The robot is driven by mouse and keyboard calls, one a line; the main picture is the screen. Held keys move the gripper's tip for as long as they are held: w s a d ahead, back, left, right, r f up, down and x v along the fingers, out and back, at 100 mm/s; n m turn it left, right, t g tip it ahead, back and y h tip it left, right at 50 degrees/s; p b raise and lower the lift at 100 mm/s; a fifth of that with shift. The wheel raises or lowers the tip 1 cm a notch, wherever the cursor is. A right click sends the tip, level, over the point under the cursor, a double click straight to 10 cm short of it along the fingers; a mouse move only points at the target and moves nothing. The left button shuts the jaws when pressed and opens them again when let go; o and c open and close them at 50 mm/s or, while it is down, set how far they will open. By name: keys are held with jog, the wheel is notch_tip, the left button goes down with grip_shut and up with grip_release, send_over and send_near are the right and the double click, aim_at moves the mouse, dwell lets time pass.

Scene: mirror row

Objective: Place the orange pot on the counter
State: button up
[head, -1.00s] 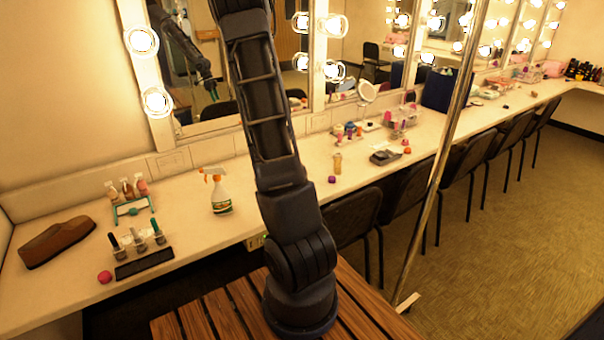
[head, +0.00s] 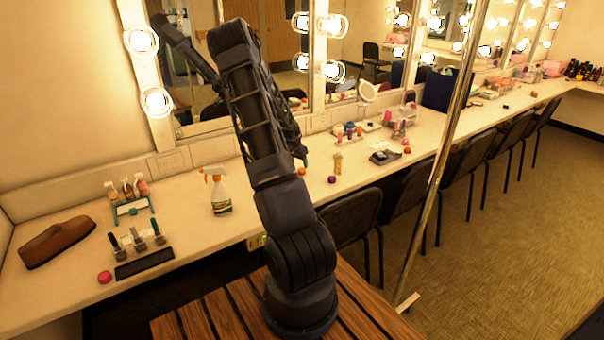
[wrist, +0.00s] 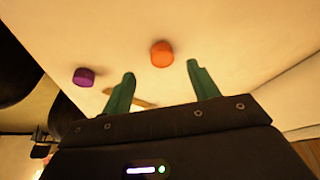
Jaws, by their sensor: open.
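The orange pot (head: 301,171) is a small round pot standing on the white counter (head: 281,200), just to the right of my arm in the head view. In the wrist view the orange pot (wrist: 161,53) lies just beyond the fingertips, roughly centred between them. My gripper (wrist: 160,71) has green fingers, spread apart with nothing between them. In the head view my gripper (head: 304,159) is partly hidden behind my arm, its green tip close above the pot.
A purple pot (head: 332,180) stands to the right, also in the wrist view (wrist: 84,77). A small bottle (head: 338,163) is behind it. A spray bottle (head: 217,192) stands left of my arm. Mirrors (head: 350,40) back the counter; chairs (head: 352,215) line its front.

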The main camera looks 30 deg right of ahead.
aim_at(301, 170)
jog(key=shift+x, duration=3.1)
jog(key=shift+w+d+r, duration=0.1)
jog(key=shift+d, duration=0.05)
jog(key=c, duration=1.1)
jog(key=shift+c, duration=0.2)
notch_tip(301, 170, up, 20)
